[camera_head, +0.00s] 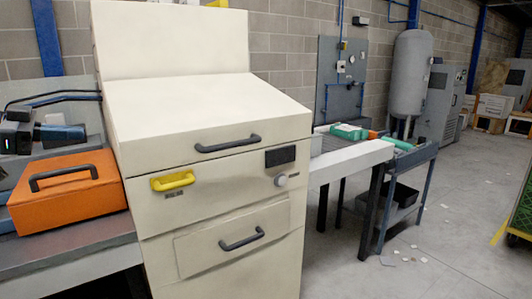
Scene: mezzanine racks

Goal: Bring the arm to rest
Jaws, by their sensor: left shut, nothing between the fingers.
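My left gripper (76,134) comes in at the left edge of the head view, dark with small green lights on its body. Its fingers point right and are shut with nothing between them. It shows above and behind an orange case (68,190) with a dark handle, and I cannot tell how far apart they are. Most of my left arm is outside the frame. My right gripper is not in view.
A large cream machine (215,115) with dark handles and a yellow handle (173,180) stands right of the gripper. The case rests on a grey bench (80,258). A dark table (408,160) and grey tank (410,70) stand further right. Open floor (440,240) lies at the right.

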